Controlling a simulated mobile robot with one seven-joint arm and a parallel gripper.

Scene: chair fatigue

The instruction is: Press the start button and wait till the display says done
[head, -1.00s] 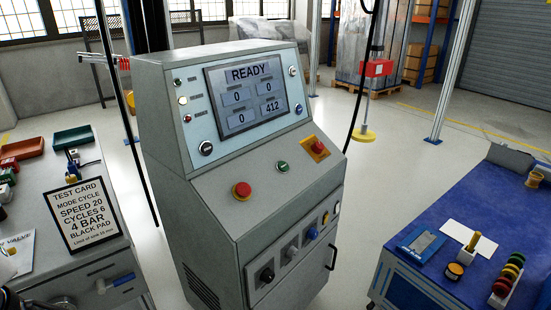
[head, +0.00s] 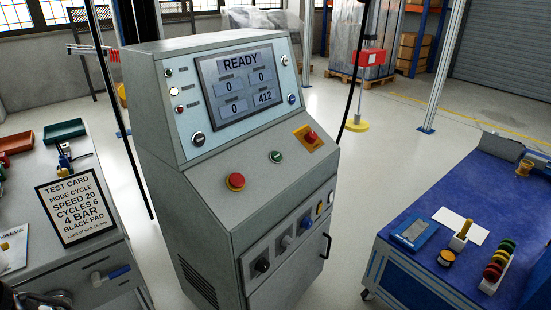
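A grey control cabinet (head: 205,225) stands in the middle of the head view. Its display (head: 240,88) reads READY at the top, with the values 0, 0, 0 and 412 below. On the sloped top sit a red mushroom button (head: 235,182), a small green button (head: 276,157) and a red button on a yellow plate (head: 309,137). The green button's marking is too small to read. My gripper's fingers are not seen; a dark piece at the lower left corner may be part of my arm.
A test card (head: 74,208) stands on the left bench (head: 100,265). A blue-topped bench (head: 400,215) at right holds a tablet (head: 412,233), a yellow-handled tool (head: 462,235) and coloured rings (head: 497,266). A black cable (head: 352,85) hangs behind the cabinet. Floor shows between cabinet and right bench.

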